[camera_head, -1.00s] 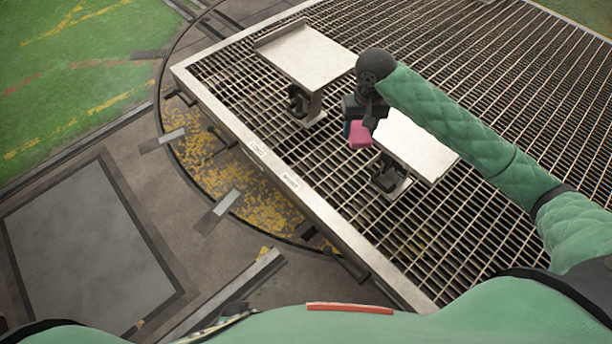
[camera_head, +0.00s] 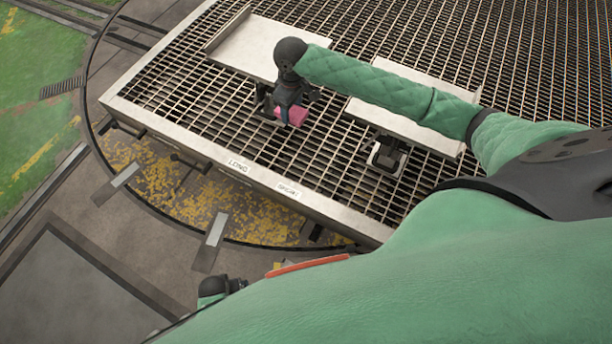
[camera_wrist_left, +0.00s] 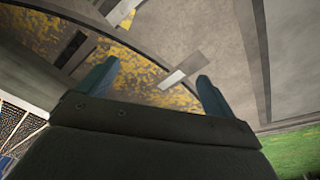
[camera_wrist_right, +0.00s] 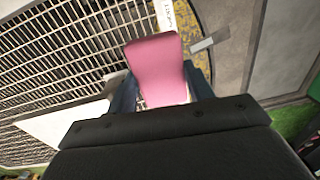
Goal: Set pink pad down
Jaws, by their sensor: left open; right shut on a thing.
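The pink pad (camera_head: 293,115) is held in my right gripper (camera_head: 288,108), above the metal grating near the left raised plate. It also shows in the right wrist view (camera_wrist_right: 158,68), between the two fingers of my right gripper (camera_wrist_right: 163,95). My left gripper (camera_wrist_left: 150,85) is open and empty in the left wrist view, with the floor and yellow-flecked ring beyond it.
Two pale raised plates, one left (camera_head: 245,48) and one right (camera_head: 398,122), stand on the grating (camera_head: 340,165). Labels (camera_head: 240,165) are on the grating's near frame. A curved turntable ring (camera_head: 165,190) runs along the left. Open grating lies between the plates.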

